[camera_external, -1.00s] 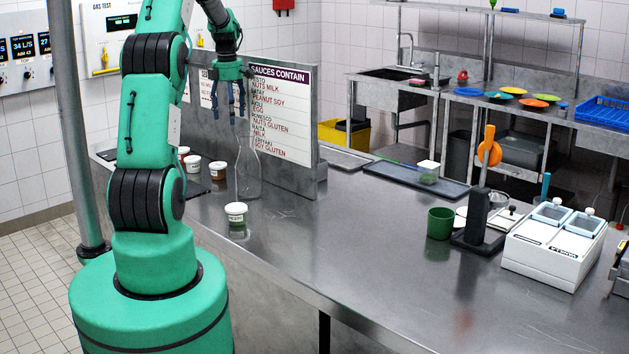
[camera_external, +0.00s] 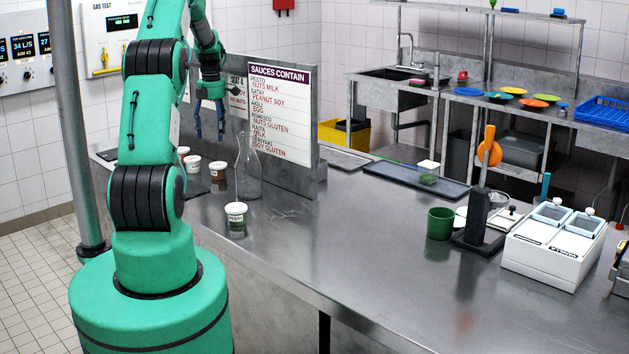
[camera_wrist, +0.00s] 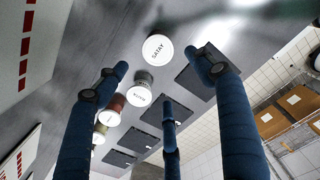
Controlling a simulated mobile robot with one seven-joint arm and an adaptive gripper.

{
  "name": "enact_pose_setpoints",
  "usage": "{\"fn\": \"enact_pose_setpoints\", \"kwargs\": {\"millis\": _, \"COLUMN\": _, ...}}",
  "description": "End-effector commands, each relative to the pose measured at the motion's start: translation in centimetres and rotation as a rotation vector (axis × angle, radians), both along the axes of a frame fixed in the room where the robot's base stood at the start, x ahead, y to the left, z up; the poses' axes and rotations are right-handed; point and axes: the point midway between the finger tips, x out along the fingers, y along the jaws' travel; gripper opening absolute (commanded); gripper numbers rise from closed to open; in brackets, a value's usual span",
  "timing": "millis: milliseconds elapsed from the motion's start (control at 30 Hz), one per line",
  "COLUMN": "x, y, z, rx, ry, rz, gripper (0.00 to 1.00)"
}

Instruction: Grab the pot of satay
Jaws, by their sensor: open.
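The pot of satay shows in the wrist view as a round white lid marked SATAY (camera_wrist: 157,49), upper middle, between and beyond my fingertips. My gripper (camera_wrist: 158,75) is open, its blue fingers spread, with nothing between them. In the external view my gripper (camera_external: 209,134) hangs fingers down above the counter, over the row of small pots and apart from them. The white-lidded pot with a reddish-brown label (camera_external: 217,170) there may be the satay; its lettering is too small to read.
Several other lidded pots (camera_wrist: 139,98) stand in a row beside the satay, with dark mats (camera_wrist: 186,109) nearby. The sauce sign (camera_external: 282,112) rises behind. The counter's middle (camera_external: 340,240) is clear.

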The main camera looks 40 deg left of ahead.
Motion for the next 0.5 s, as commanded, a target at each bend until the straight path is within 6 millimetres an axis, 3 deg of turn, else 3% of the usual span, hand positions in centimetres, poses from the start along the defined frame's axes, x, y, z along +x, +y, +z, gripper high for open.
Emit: {"fn": "enact_pose_setpoints", "kwargs": {"millis": 500, "x": 0.0, "y": 0.0, "z": -7.0, "rx": -0.001, "ry": 0.001, "rz": -0.001, "gripper": 0.68}}
